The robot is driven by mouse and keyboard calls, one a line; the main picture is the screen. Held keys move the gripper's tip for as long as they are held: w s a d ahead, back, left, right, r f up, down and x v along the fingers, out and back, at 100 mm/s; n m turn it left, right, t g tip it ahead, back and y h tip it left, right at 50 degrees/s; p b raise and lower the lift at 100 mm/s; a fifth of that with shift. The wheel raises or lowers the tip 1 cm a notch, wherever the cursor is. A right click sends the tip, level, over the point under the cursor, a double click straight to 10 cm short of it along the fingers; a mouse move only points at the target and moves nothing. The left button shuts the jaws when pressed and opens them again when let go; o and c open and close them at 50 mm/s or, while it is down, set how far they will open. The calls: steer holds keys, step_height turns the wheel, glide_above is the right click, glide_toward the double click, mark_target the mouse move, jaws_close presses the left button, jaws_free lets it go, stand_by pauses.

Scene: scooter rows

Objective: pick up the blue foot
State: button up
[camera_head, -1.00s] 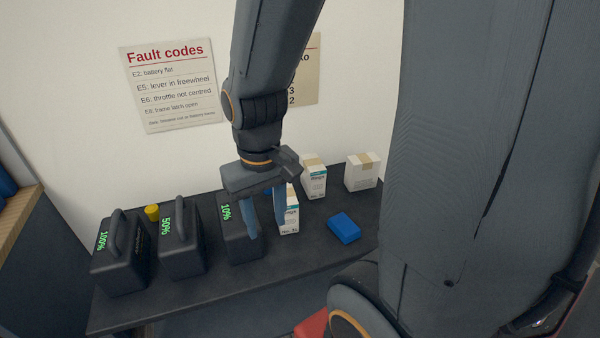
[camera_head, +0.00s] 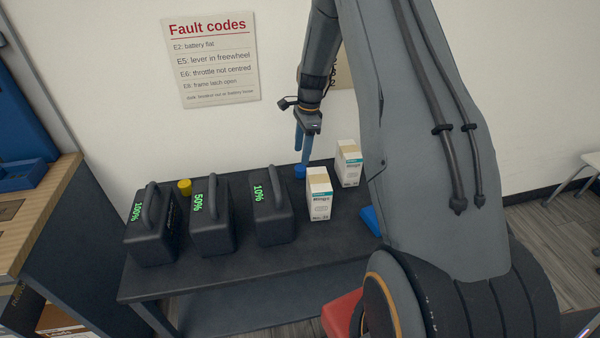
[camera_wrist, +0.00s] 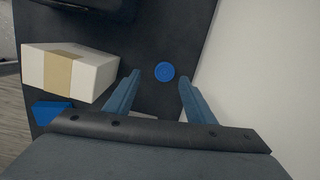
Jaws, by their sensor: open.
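The blue foot (camera_head: 300,171) is a small round blue piece standing on the dark table behind the white boxes. In the wrist view the blue foot (camera_wrist: 165,71) shows as a round blue disc from above, a little beyond the fingertips and roughly centred between them. My gripper (camera_head: 303,150) is open and points down close above the blue foot in the head view. In the wrist view the two blue-grey fingers of my gripper (camera_wrist: 160,78) are spread apart with nothing held between them.
A white box (camera_head: 319,194) stands near the foot, with another white box (camera_head: 348,163) to its right. Three black batteries (camera_head: 272,212) with green displays stand left. A yellow cap (camera_head: 185,187) is behind them. A blue block (camera_head: 371,220) is partly hidden by my arm. The wall is close behind.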

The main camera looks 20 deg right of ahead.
mark_target(300, 167)
steer(key=shift+w+d+f+m, duration=0.2)
steer(key=shift+f+m, duration=0.05)
steer(key=shift+f, duration=0.2)
steer(key=shift+w+d+f+m, duration=0.15)
steer(key=shift+d+f+m, duration=0.1)
steer(key=shift+f, duration=0.15)
steer(key=shift+w+a+f+p, duration=0.15)
steer(key=shift+f+p, duration=0.15)
steer(key=shift+f, duration=0.95)
steer(key=shift+w+a+f+p, duration=0.1)
steer(key=shift+a+f+p, duration=0.15)
steer(key=shift+f, duration=0.95)
steer(key=shift+w+a+f+p, duration=0.1)
steer(key=shift+f+p, duration=0.25)
steer(key=shift+f, duration=0.9)
steer(key=c, duration=1.2)
